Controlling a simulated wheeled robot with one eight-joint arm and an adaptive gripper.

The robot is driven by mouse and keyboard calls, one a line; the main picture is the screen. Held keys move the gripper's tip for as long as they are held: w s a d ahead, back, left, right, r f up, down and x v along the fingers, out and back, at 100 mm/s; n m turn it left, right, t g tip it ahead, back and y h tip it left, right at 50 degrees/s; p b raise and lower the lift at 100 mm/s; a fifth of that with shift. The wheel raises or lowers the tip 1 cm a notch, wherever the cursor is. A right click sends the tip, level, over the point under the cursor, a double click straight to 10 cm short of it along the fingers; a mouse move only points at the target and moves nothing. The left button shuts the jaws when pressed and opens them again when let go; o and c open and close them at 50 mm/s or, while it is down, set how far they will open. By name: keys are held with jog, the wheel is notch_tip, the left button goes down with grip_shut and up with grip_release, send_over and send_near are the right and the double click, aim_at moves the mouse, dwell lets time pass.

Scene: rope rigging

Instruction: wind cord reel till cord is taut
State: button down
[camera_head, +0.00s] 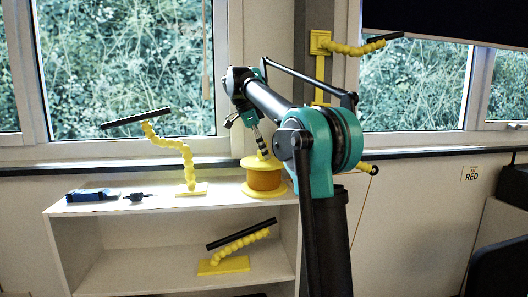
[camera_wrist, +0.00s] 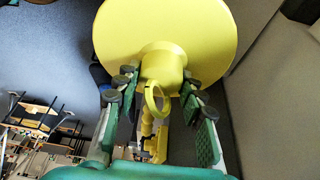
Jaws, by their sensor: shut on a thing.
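The cord reel (camera_head: 263,191) is yellow, with orange cord wound between its two round flanges. It stands upright on the right end of the white shelf top. My gripper (camera_head: 263,153) reaches down to the reel's top from above. In the wrist view, the yellow flange (camera_wrist: 165,25) fills the top, and the fingers (camera_wrist: 160,88) close on the yellow hub (camera_wrist: 163,62) from both sides. My arm hides the stretch between the reel and that fitting.
The white shelf (camera_head: 120,208) holds a yellow jointed stand (camera_head: 188,165) left of the reel, a blue tool (camera_head: 88,195) and a small dark part (camera_head: 138,197). Another jointed stand (camera_head: 235,248) is on the lower shelf. A third (camera_head: 345,48) is on the wall.

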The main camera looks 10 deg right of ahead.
jog(key=shift+m, duration=0.5)
jog(key=c, duration=0.9)
grip_release()
jog(key=v, duration=1.2)
jog(key=shift+w, duration=0.2)
jog(key=shift+d, duration=0.1)
jog(key=shift+r, duration=0.1)
